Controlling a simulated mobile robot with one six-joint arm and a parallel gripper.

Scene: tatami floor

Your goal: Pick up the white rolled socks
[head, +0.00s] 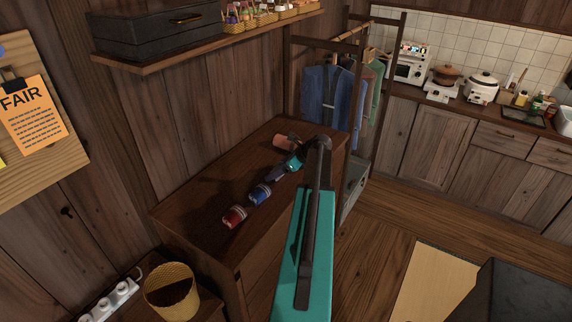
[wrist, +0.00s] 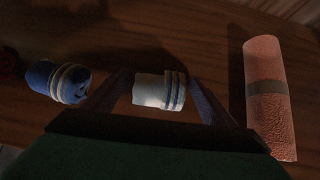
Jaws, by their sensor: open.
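The white rolled socks (wrist: 150,91) lie on the wooden dresser top, with grey-blue stripes at their right end in the wrist view. My gripper (wrist: 160,80) is open, with one finger to the left and one to the right of the socks. Small gaps show between the fingers and the socks, and nothing is gripped. In the head view my gripper (head: 283,172) is low over the dresser top and largely hides the white socks.
Blue rolled socks (wrist: 57,82) lie just left of my left finger. Red rolled socks (head: 234,216) lie farther left. A pink roll with a grey band (wrist: 265,95) lies close to the right finger. The dresser (head: 190,215) has free room at its front left.

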